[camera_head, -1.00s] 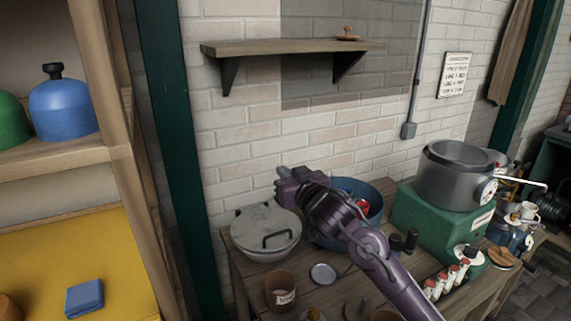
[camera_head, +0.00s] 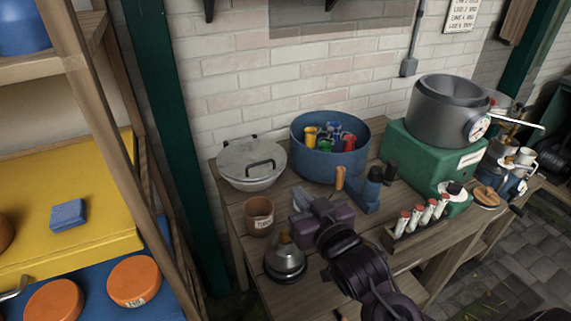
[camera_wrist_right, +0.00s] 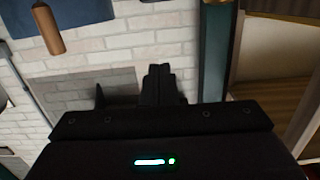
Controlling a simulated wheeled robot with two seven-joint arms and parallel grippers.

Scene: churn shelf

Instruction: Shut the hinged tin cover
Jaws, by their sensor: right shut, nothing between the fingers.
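The grey round tin (camera_head: 232,182) stands at the back left of the wooden workbench. Its hinged cover (camera_head: 240,158), with a dark bar handle on top, lies flat over the tin's mouth, and the hinge is at the back by the wall. I see no clear gap under the cover. My right gripper (camera_head: 303,195) is shut and empty, in front and to the right of the tin, apart from it. In the right wrist view its dark fingers (camera_wrist_right: 158,85) are together, with brick wall beyond. My left gripper is not in view.
A blue tub (camera_head: 352,164) with coloured cans stands right of the tin. A terracotta pot (camera_head: 259,216) and a metal domed item (camera_head: 285,264) stand in front. A grey pot (camera_head: 440,112) sits on a green base further right. Wooden shelving (camera_head: 95,150) stands at left.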

